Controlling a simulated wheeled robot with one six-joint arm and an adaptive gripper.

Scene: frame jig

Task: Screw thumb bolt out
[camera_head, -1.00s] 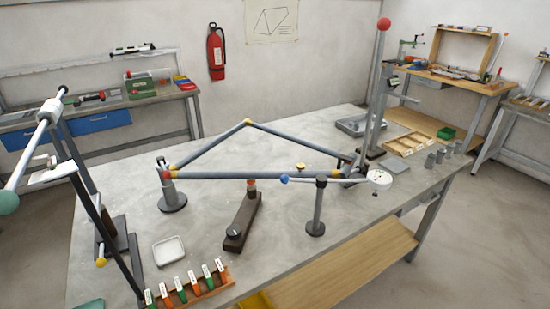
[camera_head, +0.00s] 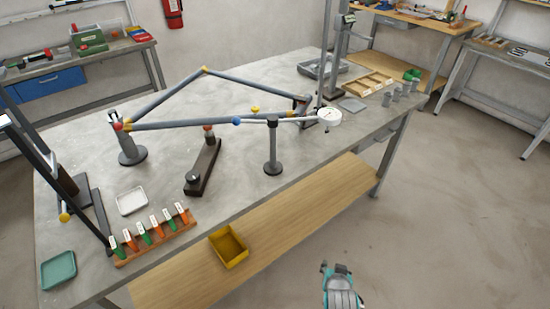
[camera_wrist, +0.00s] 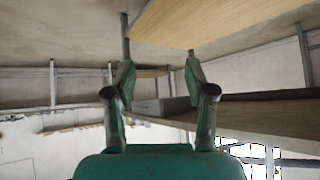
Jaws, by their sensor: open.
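A dark knob (camera_head: 193,178) sits on the near end of a brown bar (camera_head: 207,160), whose far end carries a red-orange piece under the tube. I cannot tell which knob is the thumb bolt. My teal gripper (camera_head: 336,268) is low at the bottom of the head view, in front of the bench and well apart from the frame. In the wrist view my gripper (camera_wrist: 158,75) is open, with nothing between the fingers.
A post (camera_head: 272,150) with a round dial gauge (camera_head: 329,117) stands at the front bench edge. A yellow bin (camera_head: 229,246) sits on the lower wooden shelf (camera_head: 310,210). A rack of coloured tags (camera_head: 155,236) and a white tray (camera_head: 131,201) are front left. Floor at right is clear.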

